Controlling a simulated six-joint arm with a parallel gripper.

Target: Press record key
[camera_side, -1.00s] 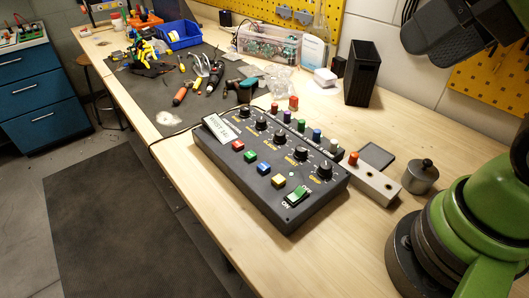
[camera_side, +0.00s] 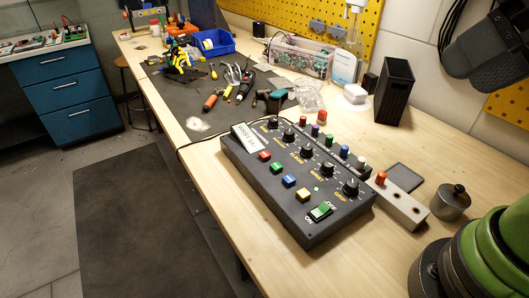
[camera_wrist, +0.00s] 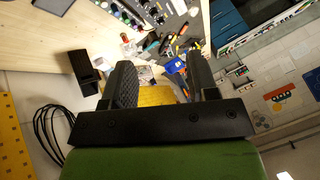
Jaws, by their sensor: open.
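The dark control box (camera_side: 285,205) lies on the bench in the side view. A row of square keys runs along its front: a red key (camera_side: 264,155), a green key (camera_side: 276,168), a blue key (camera_side: 288,181) and a yellow key (camera_side: 303,195). I cannot read which is marked record. A green rocker switch (camera_side: 320,211) sits at the near corner. My gripper (camera_wrist: 160,62) shows in the wrist view, its two dark fingers apart with nothing between them. It is not visible in the side view. Part of the box (camera_wrist: 118,12) shows at the wrist view's top edge.
Tools lie on a dark mat (camera_side: 225,102). Bare wood (camera_side: 215,195) is free before the box.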

